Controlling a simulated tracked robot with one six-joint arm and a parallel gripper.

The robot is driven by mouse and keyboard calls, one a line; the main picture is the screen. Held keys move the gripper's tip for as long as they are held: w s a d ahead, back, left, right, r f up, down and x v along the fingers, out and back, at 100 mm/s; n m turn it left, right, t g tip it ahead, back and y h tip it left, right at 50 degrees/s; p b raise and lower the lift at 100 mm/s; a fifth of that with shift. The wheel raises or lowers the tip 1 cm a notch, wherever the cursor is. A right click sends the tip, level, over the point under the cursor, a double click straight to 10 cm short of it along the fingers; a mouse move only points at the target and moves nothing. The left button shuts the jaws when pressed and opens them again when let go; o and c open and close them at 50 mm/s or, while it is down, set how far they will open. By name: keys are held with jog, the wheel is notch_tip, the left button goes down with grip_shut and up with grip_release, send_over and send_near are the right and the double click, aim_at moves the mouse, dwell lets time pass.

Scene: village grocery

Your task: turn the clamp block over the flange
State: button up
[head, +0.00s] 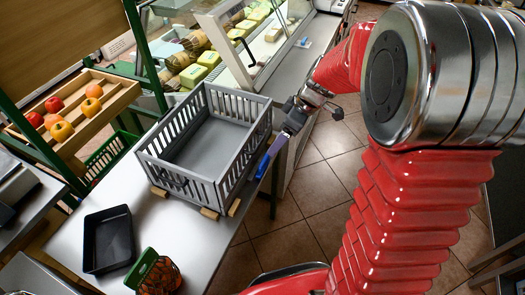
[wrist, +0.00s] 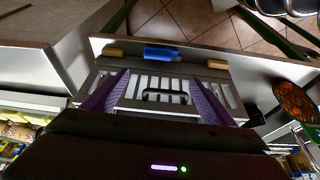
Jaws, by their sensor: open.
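A blue block (head: 262,166), which I take for the clamp block, is at the right side of a grey slatted crate (head: 187,176) by the table edge. In the wrist view the blue block (wrist: 162,55) lies between two wooden blocks, at the foot of the crate's side wall. I cannot make out the flange or whether the block overlaps it. My gripper (head: 277,147) is just outside the crate's right wall. In the wrist view its purple fingers (wrist: 156,98) are wide apart with nothing between them, the crate's wall and black handle (wrist: 165,96) showing beyond.
The crate stands on wooden blocks (head: 209,213) on a steel table (head: 163,238). A glass display counter (head: 250,50) is behind. Open tiled floor (head: 313,205) lies right of the table.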

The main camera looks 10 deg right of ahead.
aim_at(264, 160)
jog(key=shift+w+d+f, duration=0.25)
jog(key=shift+w+f, duration=0.2)
jog(key=shift+f, duration=0.2)
jog(key=shift+f, duration=0.1)
jog(key=x, duration=1.3)
jog(key=shift+w+a+f, duration=0.1)
jog(key=shift+a+f, duration=0.05)
jog(key=shift+f, duration=0.1)
